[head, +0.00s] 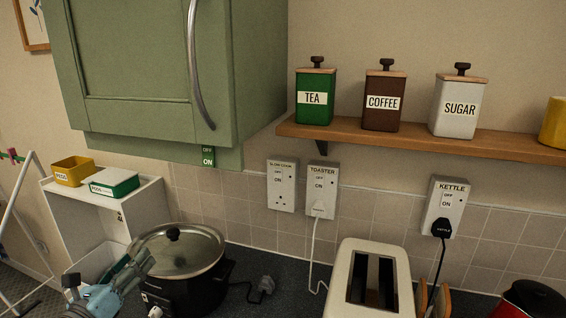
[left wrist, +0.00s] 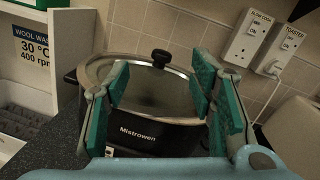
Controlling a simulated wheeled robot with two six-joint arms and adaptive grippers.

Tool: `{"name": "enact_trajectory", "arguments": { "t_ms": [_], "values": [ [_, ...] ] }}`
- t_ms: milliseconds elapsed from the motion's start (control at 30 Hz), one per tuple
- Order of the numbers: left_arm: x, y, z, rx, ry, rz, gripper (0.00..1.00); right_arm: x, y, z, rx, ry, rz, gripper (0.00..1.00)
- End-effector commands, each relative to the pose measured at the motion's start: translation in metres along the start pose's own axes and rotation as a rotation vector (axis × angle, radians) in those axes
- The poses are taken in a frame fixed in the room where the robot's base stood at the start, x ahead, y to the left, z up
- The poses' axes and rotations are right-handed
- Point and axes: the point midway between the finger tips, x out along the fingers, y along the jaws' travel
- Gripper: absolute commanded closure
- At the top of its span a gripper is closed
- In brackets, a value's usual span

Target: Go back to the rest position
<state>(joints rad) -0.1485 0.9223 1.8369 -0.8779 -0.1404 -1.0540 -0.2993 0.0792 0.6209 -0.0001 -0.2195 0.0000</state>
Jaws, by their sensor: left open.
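My left gripper (head: 128,272) is at the lower left of the head view, in front of the slow cooker (head: 190,290). In the left wrist view its two green-padded fingers (left wrist: 160,88) stand wide apart with nothing held between them. The black slow cooker marked Mistrowen (left wrist: 150,138) shows beyond and between the fingers. Its glass lid (head: 178,250) with a black knob is on top. Whether a finger touches the cooker I cannot tell. My right gripper is not in view.
A cream toaster (head: 375,300) stands right of the cooker. A loose plug (head: 266,287) lies on the dark counter between them. The slow cooker socket (head: 281,187) is empty. A green cupboard (head: 140,70) hangs above. A white shelf unit (head: 150,192) with two small boxes stands left.

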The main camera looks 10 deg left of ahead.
Motion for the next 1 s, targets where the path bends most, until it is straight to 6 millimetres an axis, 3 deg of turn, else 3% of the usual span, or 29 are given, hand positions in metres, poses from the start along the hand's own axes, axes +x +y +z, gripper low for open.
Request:
{"name": "enact_trajectory", "arguments": {
  "t_ms": [67, 100, 200, 300, 400, 600, 700, 867, 1000],
  "values": [
    [-0.025, 0.004, -0.034, -0.464, -0.061, 0.174, 0.50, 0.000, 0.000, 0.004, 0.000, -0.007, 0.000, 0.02],
    [-0.046, 0.011, -0.060, -0.762, -0.098, 0.312, 0.50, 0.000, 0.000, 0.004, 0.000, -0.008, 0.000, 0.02],
    [-0.103, 0.013, -0.126, -1.312, -0.166, 0.632, 0.50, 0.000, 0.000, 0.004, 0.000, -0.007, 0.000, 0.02],
    [-0.152, -0.001, -0.176, -1.650, -0.215, 0.897, 0.50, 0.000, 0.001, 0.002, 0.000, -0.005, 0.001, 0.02],
    [-0.194, -0.024, -0.211, -1.877, -0.255, 1.124, 0.50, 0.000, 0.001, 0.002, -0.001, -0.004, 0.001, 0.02],
    [-0.266, -0.082, -0.256, -2.168, -0.326, 1.542, 0.50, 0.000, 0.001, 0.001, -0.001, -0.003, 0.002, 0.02],
    [-0.290, -0.104, -0.276, -2.237, -0.357, 1.719, 0.50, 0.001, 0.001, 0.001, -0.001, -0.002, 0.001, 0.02],
    [-0.286, -0.070, -0.349, -2.202, -0.375, 1.759, 0.50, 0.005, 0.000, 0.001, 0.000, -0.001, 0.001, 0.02],
    [-0.298, -0.042, -0.415, -2.178, -0.389, 1.799, 0.50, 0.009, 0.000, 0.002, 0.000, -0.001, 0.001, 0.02]
  ]
}}
